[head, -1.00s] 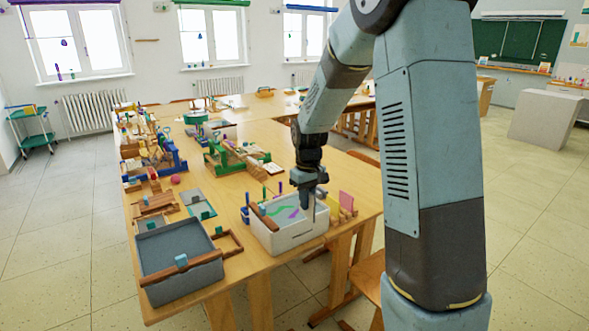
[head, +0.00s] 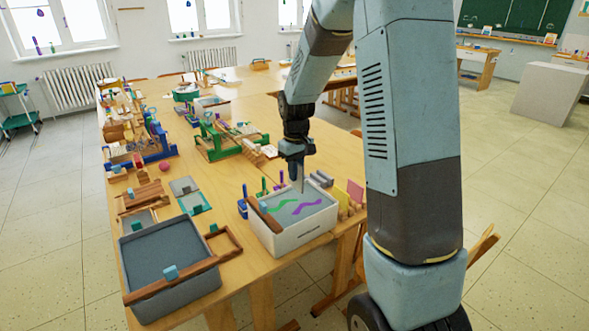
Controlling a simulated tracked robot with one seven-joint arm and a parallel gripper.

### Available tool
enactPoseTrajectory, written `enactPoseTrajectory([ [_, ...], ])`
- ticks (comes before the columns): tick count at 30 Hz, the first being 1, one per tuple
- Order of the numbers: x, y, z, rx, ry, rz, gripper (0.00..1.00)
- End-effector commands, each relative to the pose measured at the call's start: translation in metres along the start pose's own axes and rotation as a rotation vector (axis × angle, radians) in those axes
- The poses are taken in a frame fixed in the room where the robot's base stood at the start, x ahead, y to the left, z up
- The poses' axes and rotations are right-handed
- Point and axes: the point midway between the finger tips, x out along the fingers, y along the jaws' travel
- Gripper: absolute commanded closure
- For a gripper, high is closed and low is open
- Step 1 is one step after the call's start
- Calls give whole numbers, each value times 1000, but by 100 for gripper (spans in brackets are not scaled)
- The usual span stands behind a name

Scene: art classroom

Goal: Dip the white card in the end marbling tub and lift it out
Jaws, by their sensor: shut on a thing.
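The white-walled marbling tub (head: 297,236) stands near the front right edge of the wooden table. Grey liquid with green and purple swirls fills it, and a wooden bar lies along its left side. My gripper (head: 298,177) points down over the tub's far side. It is shut on the white card (head: 301,184), which shows only as a thin pale strip below the fingers. The card's lower edge seems close to the liquid; I cannot tell whether they touch.
A grey tub (head: 190,297) with a wooden bar stands at the table's front left. Blue and green bottles (head: 243,207) stand left of the white tub; pink and yellow cards (head: 355,192) stand right of it. Looms and wooden tools crowd the table behind.

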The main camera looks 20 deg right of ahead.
Motion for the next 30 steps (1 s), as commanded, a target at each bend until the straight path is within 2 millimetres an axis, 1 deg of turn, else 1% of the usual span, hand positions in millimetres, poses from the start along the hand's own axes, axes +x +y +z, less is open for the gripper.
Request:
enactPoseTrajectory([
  [6, 13, 4, 2, 8, -2, -1, 100],
  [30, 58, 5, 2, 8, -2, -1, 100],
])
